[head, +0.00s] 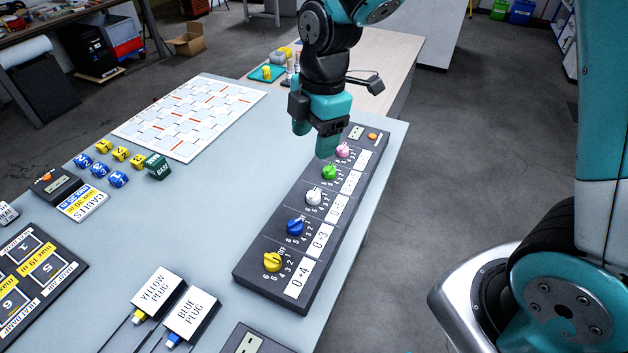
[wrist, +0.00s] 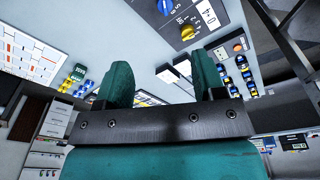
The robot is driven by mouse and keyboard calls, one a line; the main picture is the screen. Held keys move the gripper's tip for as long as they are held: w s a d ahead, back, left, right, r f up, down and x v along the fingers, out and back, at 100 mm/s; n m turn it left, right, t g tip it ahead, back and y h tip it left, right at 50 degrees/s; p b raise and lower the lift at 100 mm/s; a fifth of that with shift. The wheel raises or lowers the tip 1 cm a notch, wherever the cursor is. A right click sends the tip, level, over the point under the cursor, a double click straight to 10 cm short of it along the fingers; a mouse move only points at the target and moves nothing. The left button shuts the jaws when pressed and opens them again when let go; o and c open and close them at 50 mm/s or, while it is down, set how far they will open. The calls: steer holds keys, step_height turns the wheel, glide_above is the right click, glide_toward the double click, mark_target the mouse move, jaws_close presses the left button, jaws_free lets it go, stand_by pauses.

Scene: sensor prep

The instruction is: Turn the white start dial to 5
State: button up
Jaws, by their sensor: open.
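The white dial (head: 314,197) sits in the middle of a row of coloured dials on a dark panel (head: 255,279). A green dial (head: 329,172) and a pink dial (head: 342,150) are beyond it; a blue dial (head: 295,227) and a yellow dial (head: 271,262) are nearer. I cannot read the white dial's setting. My gripper (head: 314,143) is above the far end of the panel, apart from the white dial. In the wrist view its two teal fingers (wrist: 162,85) are spread with nothing between them. That view shows the blue dial (wrist: 165,6) and yellow dial (wrist: 188,32).
White label strips (head: 319,239) run along the panel's right side. Yellow plug (head: 157,290) and blue plug (head: 191,315) blocks stand at the front. Small blue and yellow cubes (head: 118,178) and a white patterned board (head: 189,116) lie to the left. The table between is clear.

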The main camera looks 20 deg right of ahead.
mark_target(313, 192)
steer(key=w+d+f+n+h+p, duration=0.1)
steer(key=w+d+f+n+p, duration=0.1)
steer(key=w+f+n, duration=0.35)
steer(key=shift+n, duration=0.25)
step_height(313, 192, down, 16)
steer(key=p, duration=0.3)
steer(key=shift+w+f, duration=0.1)
steer(key=shift+f, duration=0.1)
steer(key=c, duration=0.9)
